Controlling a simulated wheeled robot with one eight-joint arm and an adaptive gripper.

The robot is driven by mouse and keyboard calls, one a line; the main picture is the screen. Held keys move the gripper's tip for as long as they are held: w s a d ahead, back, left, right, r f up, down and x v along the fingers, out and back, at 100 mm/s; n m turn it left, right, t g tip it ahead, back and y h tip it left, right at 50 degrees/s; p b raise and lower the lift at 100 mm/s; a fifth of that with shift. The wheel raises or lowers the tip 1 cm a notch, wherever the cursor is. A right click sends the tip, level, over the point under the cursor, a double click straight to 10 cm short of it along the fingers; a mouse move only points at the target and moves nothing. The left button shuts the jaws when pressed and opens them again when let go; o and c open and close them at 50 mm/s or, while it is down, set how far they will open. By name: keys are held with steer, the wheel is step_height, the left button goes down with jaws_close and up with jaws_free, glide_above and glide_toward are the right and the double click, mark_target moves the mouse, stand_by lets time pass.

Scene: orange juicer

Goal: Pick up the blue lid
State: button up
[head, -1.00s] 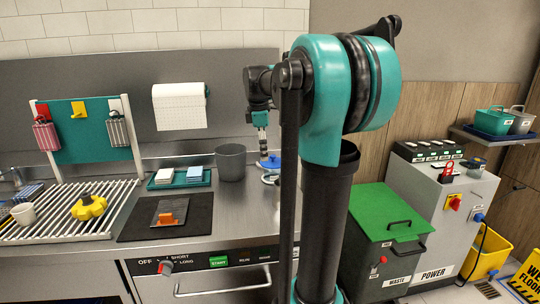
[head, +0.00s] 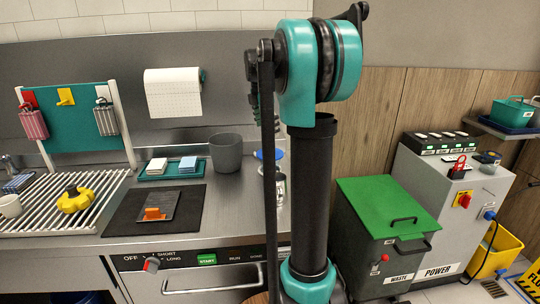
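A blue piece (head: 258,155), which looks like the blue lid, shows on the counter right of the grey bin. The thin dark link of my arm crosses in front of it and hides its middle. I cannot tell whether it lies flat or is lifted. My gripper is hidden behind my own arm, so its fingers and its distance to the lid do not show. A small pale and dark shape (head: 280,185) shows just right of the link, too covered to identify.
The grey bin (head: 226,152) stands left of the lid. A teal tray (head: 148,176) with pads and a black mat (head: 120,215) with an orange-handled scraper (head: 154,213) lie further left. A green-lidded waste box (head: 375,205) and the power cabinet (head: 450,205) stand right.

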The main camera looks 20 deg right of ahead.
mark_target(270, 146)
steer(key=shift+d+f, duration=0.2)
steer(key=shift+f, duration=1.1)
steer(key=shift+d+f, duration=0.15)
steer(key=shift+f, duration=1.2)
steer(key=shift+d+f, duration=0.2)
steer(key=shift+f, duration=1.1)
steer(key=shift+c, duration=0.2)
steer(key=shift+s, duration=0.1)
steer(key=c, duration=1.1)
steer(key=shift+c, duration=0.2)
